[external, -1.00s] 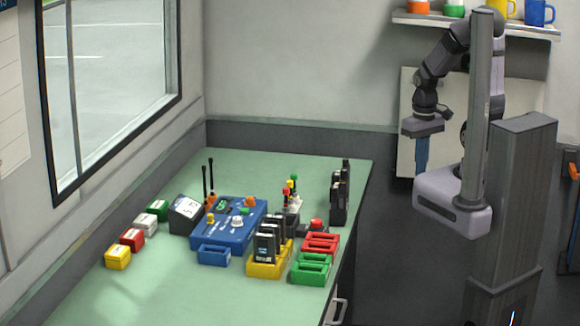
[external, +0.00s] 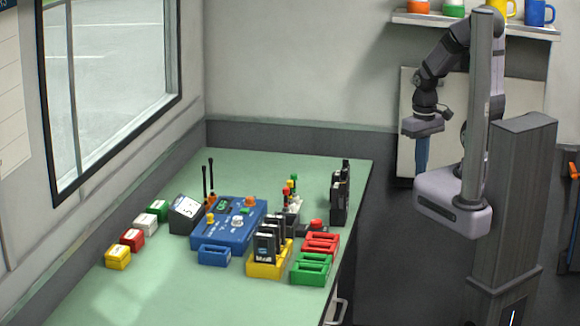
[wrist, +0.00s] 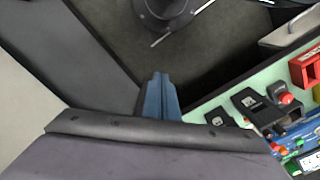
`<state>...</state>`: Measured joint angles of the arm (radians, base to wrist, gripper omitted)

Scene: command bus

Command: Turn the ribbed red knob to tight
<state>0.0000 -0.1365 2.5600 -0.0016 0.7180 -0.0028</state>
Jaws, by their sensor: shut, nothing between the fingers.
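My gripper (external: 421,170) hangs pointing down at the right, past the bench's right edge and well apart from everything on it. Its blue fingers are together and empty; they also show in the wrist view (wrist: 160,97). A red knob or button (external: 316,224) sits on a dark base near the bench's right side. In the wrist view a round red top (wrist: 286,99) shows on a dark unit at the right. An orange-red knob (external: 250,201) stands on the blue panel (external: 205,237). The ribs and any tight mark are too small to make out.
The green bench (external: 150,285) holds a yellow tray (external: 268,271) with radios, red trays (external: 321,243), green trays (external: 311,268), and two thin antennas (external: 211,180). Black radios (external: 339,195) stand at the right edge. The bench's front left is clear.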

